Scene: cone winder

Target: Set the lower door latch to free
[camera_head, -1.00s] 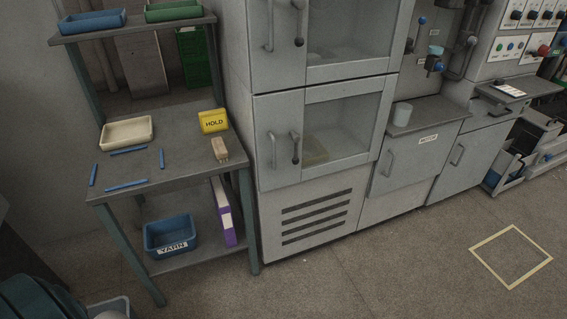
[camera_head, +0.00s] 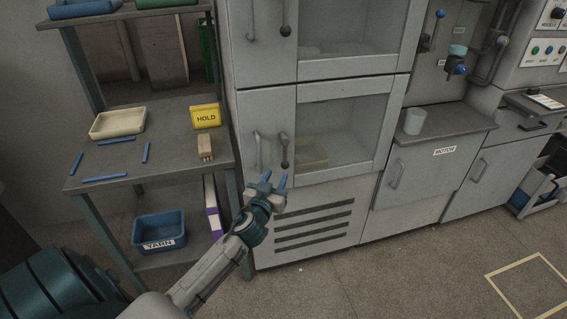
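The lower door (camera_head: 343,128) is a grey framed glass door on the tall cabinet, and it looks closed. Its latch (camera_head: 284,150) is a dark lever with a round knob, hanging roughly straight down on the panel left of the glass. A pale bar handle (camera_head: 257,151) is just left of it. My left gripper (camera_head: 272,181) is just below the latch in the picture, with its two blue-tipped fingers apart and nothing between them. It does not appear to touch the latch. My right gripper is not in view.
An upper door (camera_head: 352,38) with its own dark latch (camera_head: 285,28) is above. A vent panel (camera_head: 315,222) is below. On the left a bench (camera_head: 170,160) holds a cream tray (camera_head: 118,123), a yellow HOLD sign (camera_head: 206,116) and a brush (camera_head: 205,146). The floor ahead is clear.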

